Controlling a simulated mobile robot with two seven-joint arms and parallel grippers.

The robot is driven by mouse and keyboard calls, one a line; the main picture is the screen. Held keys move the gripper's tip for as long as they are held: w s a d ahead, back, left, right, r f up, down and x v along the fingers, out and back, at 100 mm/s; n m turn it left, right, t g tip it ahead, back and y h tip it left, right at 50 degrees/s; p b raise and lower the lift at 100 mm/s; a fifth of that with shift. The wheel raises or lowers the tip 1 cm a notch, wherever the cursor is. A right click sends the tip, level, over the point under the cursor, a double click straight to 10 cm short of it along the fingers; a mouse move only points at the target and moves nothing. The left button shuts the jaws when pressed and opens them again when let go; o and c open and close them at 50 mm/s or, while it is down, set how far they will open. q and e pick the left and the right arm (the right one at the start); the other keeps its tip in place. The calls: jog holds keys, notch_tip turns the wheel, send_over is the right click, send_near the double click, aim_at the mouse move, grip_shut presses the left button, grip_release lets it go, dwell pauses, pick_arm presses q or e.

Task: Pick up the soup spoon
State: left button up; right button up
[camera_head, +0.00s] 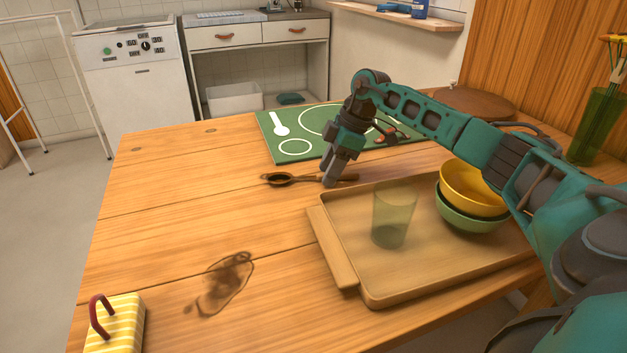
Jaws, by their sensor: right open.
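A brown soup spoon (280,178) lies on the wooden table, between the tray and the green mat. Its dark bowl points left and its handle runs right, passing behind or between the fingers of my right gripper (329,182). My right gripper points down at the handle from the right-side arm and is open. The fingers hide part of the handle, and I cannot tell whether they touch it. The handle's end shows just right of the fingers. My left gripper is not in view.
A wooden tray (345,268) holds a green glass (394,217) and a yellow bowl (473,188) stacked in a green bowl (468,219). A green mat (279,146) with white outlines lies behind the spoon. A yellow striped item (122,325) sits front left. The table's left middle is clear.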

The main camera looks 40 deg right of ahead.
dwell(0.4)
grip_shut()
